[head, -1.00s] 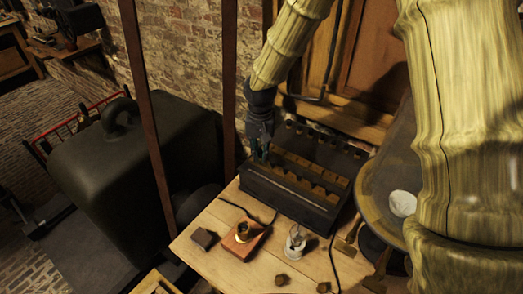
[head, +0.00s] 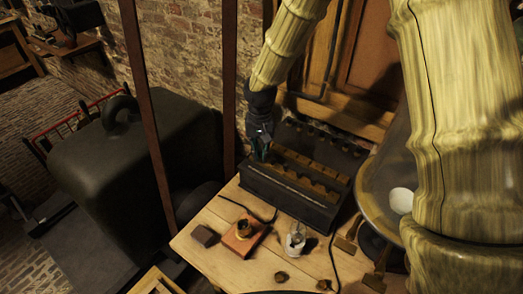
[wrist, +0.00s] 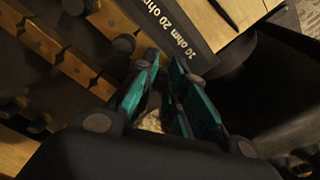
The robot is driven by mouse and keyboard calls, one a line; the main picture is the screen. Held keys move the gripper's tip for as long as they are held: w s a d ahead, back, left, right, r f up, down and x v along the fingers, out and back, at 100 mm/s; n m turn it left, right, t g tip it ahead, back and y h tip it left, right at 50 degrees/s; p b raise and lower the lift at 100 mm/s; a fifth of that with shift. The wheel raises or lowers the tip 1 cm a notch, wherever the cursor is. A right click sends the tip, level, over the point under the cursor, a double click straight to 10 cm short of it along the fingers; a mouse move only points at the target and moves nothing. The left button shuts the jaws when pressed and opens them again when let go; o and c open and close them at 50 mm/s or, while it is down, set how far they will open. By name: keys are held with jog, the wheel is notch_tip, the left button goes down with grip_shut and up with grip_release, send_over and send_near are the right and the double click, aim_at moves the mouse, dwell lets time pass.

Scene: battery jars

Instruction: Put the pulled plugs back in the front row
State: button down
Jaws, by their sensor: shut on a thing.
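The dark resistance box (head: 290,200) stands at the back of the wooden table, with rows of brass blocks (head: 312,174) on top. Its "20 ohm" lettering (wrist: 170,15) shows in the wrist view. Round black plug tops (wrist: 125,45) show along the brass bars there. My gripper (head: 263,152) is over the left end of the box. In the wrist view its teal fingers (wrist: 165,68) are nearly together, beside the lettered edge. They are shut on a plug, mostly hidden; I cannot tell whether it touches a hole. Two small brown pieces, perhaps plugs (head: 281,277), lie on the table.
A reddish block with a brass fitting (head: 243,234), a small dark block (head: 205,236) and a glass piece (head: 295,240) stand before the box. Black cables cross the table. A large dish (head: 372,205) crowds the right side. A brick wall is behind.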

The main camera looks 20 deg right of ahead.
jog(key=shift+f, duration=0.15)
jog(key=c, duration=1.4)
grip_release()
notch_tip(320, 180, up, 12)
jog(key=shift+d+f, duration=0.1)
